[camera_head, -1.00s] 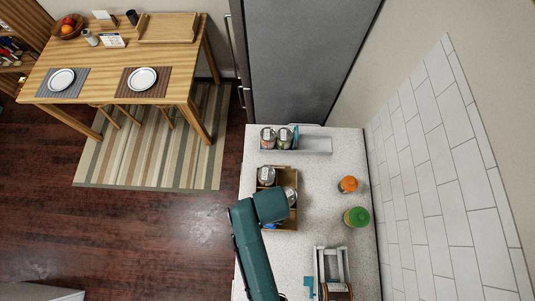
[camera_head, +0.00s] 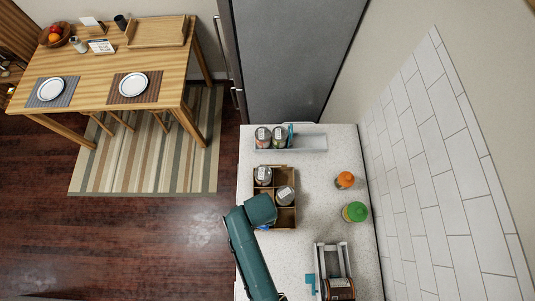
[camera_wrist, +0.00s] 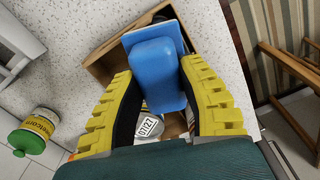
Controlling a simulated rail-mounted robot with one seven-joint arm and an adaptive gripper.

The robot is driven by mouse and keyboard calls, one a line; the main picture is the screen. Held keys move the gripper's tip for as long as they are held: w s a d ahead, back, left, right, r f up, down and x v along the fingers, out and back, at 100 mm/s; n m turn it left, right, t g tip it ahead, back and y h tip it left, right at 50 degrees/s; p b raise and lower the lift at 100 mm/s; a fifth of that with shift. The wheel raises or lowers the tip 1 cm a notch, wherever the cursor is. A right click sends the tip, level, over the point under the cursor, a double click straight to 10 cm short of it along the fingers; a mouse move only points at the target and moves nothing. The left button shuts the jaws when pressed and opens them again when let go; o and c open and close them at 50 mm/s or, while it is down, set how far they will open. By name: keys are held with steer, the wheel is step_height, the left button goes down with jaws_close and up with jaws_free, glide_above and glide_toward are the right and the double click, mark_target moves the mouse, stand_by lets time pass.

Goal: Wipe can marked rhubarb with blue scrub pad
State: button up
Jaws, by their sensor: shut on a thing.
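My gripper (camera_wrist: 157,72) is shut on a blue scrub pad (camera_wrist: 155,85), which sits between its yellow fingers over a wooden box (camera_wrist: 101,70). In the head view my wrist covers the fingers at the near left of the divided box (camera_head: 289,219). Two cans stand in the box, one at the back left (camera_head: 263,175) and one at the middle right (camera_head: 285,196). A can lid (camera_wrist: 149,127) printed with digits shows below the pad in the wrist view. Two more cans, left (camera_head: 263,137) and right (camera_head: 279,138), stand on a grey tray. I cannot read "rhubarb" on any can.
An orange-topped jar (camera_head: 345,180) and a green-lidded jar (camera_head: 354,212) stand right of the box. A metal rack (camera_head: 333,262) is at the near right. The grey tray (camera_head: 310,142) is empty on its right. The tiled wall bounds the counter's right.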

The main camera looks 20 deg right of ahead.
steer(key=shift+a, duration=0.85)
steer(key=shift+s+d, duration=0.15)
steer(key=shift+d, duration=0.8)
steer(key=shift+s+d, duration=0.1)
steer(key=shift+d, duration=0.85)
steer(key=shift+r, duration=4)
steer(key=shift+n, duration=0.4)
steer(key=w, duration=0.1)
steer(key=w+a+r, duration=0.1)
steer(key=w, duration=0.1)
steer(key=w+a, duration=0.1)
steer(key=shift+w+r, duration=0.15)
steer(key=shift+w, duration=0.05)
steer(key=shift+w+a+f+n, duration=0.25)
steer(key=shift+w+f+n, duration=0.15)
steer(key=shift+n, duration=0.5)
steer(key=shift+w+a+f+n, duration=0.2)
steer(key=shift+w+f+n, duration=0.25)
steer(key=shift+n, duration=0.45)
steer(key=shift+w+a+f+n, duration=0.25)
steer(key=shift+w+n, duration=0.25)
steer(key=shift+n, duration=0.4)
